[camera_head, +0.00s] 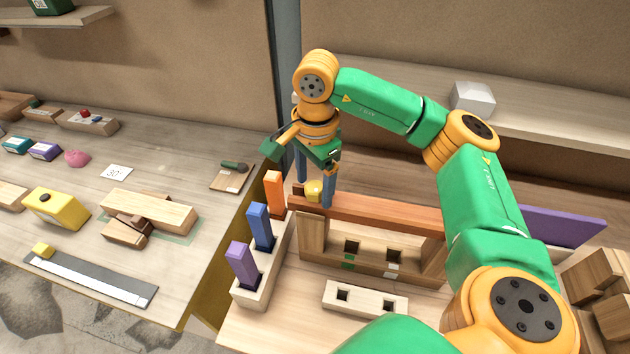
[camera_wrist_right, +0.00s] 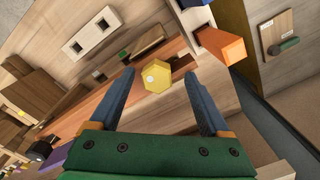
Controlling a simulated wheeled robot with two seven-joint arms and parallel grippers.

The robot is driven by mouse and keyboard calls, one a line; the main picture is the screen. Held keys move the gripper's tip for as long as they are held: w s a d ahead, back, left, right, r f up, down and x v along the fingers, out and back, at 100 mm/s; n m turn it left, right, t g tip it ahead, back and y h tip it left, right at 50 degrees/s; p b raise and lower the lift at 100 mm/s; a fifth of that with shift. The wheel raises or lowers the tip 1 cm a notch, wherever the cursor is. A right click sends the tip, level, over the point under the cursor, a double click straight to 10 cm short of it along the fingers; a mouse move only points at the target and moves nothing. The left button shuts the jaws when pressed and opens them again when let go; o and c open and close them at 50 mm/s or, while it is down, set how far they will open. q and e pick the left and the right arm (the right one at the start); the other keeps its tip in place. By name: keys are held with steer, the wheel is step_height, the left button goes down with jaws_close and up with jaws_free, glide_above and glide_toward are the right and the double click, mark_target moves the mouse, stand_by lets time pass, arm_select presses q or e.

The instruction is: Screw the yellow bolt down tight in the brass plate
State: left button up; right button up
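The yellow bolt (camera_head: 313,189) shows its head at the left end of a reddish-brown beam (camera_head: 380,215). In the right wrist view its six-sided yellow head (camera_wrist_right: 156,79) has a pale spot on top. My right gripper (camera_head: 314,187) points down over it with its two blue fingers apart, one on each side of the head. In the right wrist view there are gaps between the head and both fingers (camera_wrist_right: 157,84). I cannot make out the brass plate. How deep the bolt sits is hidden. My left gripper is not in view.
An orange block (camera_head: 274,193), a blue block (camera_head: 261,226) and a purple block (camera_head: 242,264) stand in a wooden rack just left of the beam. A pale two-hole block (camera_head: 365,298) lies in front. Another table with loose items is at the left.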

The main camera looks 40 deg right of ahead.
step_height(320, 180, up, 12)
steer(key=shift+s, duration=0.2)
stand_by(0.4)
